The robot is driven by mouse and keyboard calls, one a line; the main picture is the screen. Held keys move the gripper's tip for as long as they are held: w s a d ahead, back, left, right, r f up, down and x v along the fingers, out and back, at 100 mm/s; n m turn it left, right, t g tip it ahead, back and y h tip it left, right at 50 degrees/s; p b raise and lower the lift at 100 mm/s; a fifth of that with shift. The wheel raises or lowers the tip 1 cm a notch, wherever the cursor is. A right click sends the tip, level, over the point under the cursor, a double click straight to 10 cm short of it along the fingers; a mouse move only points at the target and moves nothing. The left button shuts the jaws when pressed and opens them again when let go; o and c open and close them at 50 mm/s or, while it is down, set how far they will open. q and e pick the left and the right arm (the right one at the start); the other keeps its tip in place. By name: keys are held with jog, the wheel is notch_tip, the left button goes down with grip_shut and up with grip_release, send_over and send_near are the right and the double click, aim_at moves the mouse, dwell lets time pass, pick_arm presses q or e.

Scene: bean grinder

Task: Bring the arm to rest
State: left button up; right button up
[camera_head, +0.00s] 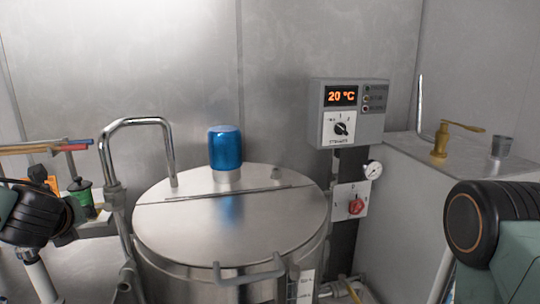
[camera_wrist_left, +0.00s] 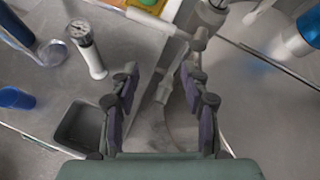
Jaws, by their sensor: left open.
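My left gripper (camera_wrist_left: 158,80) shows in the left wrist view with its two dark, purple-padded fingers apart and nothing held between them. It hangs over the gap between a grey worktop (camera_wrist_left: 45,90) on the left and the steel tank (camera_wrist_left: 250,90) on the right. In the head view, a black joint of my left arm is at the left edge, and I cannot make out the gripper there. A black joint and green link of my right arm are at the right edge. The right gripper is out of view.
A control box (camera_head: 348,113) reads 20 °C, above a red switch (camera_head: 356,207). A white gauge (camera_wrist_left: 88,48), blue cup (camera_wrist_left: 15,97) and dark bin (camera_wrist_left: 80,128) sit left of the gripper.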

pick_arm(q)
jog(key=s+d+f+n+g+h+b, duration=0.25)
jog(key=s+d+f+n+h, duration=0.3)
jog(key=d+f+n, duration=0.55)
jog(key=s+d+f+n+g+h+b, duration=0.1)
jog(key=s+d+f+n+g+h, duration=0.35)
jog(key=d+f+n, duration=0.65)
jog(key=s+a+f+n+g+y+b, duration=0.1)
jog(key=s+f+n+y+b, duration=0.3)
jog(key=s+f, duration=1.7)
jog(key=shift+s+a+f+n+g+b, duration=0.2)
jog(key=shift+s+n+g+b, duration=0.55)
jog(key=shift+s+b, duration=0.45)
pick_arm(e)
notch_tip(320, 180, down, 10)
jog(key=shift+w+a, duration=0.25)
pick_arm(q)
jog(key=shift+w, duration=0.1)
